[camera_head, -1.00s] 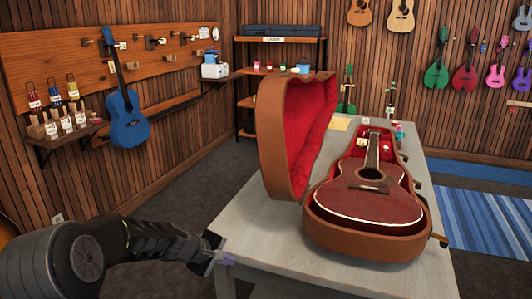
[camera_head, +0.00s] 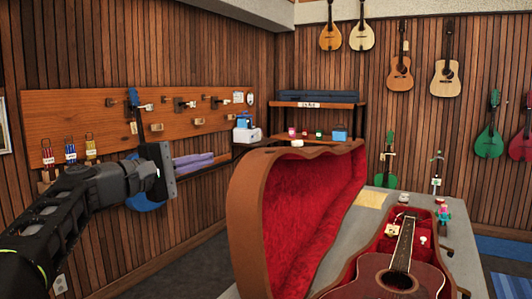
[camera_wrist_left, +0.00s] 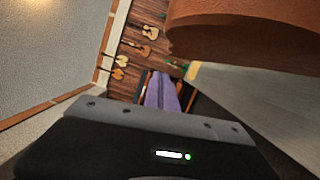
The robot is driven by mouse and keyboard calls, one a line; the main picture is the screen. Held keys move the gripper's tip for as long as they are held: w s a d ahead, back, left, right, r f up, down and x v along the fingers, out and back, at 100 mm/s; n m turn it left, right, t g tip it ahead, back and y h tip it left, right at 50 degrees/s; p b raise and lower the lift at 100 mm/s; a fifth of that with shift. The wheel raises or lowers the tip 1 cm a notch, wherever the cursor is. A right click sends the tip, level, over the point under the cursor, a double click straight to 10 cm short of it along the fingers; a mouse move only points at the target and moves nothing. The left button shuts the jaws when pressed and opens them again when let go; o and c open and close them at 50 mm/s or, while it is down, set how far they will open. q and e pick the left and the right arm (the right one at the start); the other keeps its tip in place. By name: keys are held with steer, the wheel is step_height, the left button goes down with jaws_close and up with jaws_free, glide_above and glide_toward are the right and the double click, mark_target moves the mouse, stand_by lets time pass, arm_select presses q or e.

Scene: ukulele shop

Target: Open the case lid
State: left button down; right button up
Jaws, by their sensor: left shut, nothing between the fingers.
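The brown guitar case stands on the grey table with its lid (camera_head: 245,215) raised upright, red lining facing the case. A dark red guitar (camera_head: 395,275) lies in the red-lined lower shell. My left gripper (camera_head: 205,160) is raised to the left of the lid, apart from it, with its purple fingers shut and empty. In the left wrist view the purple fingers (camera_wrist_left: 162,93) are together, and the brown lid (camera_wrist_left: 245,35) fills the upper right. My right gripper is not in view.
A wooden peg board (camera_head: 80,115) with a mostly hidden blue ukulele (camera_head: 145,206) is on the wall behind my left arm. A shelf (camera_head: 310,104) stands behind the lid. A yellow paper (camera_head: 370,199) and small figures lie on the table (camera_head: 385,212).

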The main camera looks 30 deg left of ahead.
mark_target(250, 152)
arm_select(q)
steer(key=shift+s, duration=0.2)
steer(key=shift+w, duration=0.15)
steer(key=w+d+p, duration=0.1)
steer(key=w+d, duration=0.1)
steer(key=w, duration=0.1)
steer(key=w+d+p, duration=0.1)
steer(key=w+d, duration=0.1)
steer(key=w, duration=0.1)
steer(key=w+d+p, duration=0.1)
steer(key=w+d, duration=0.1)
steer(key=w, duration=0.1)
steer(key=shift+w+r, duration=0.4)
steer(key=shift+d, duration=0.15)
steer(key=d+r+m+g+p, duration=0.1)
steer(key=d+r+m, duration=0.2)
steer(key=d, duration=0.9)
steer(key=shift+m+p, duration=0.3)
steer(key=shift+p, duration=0.1)
steer(key=shift+w, duration=0.1)
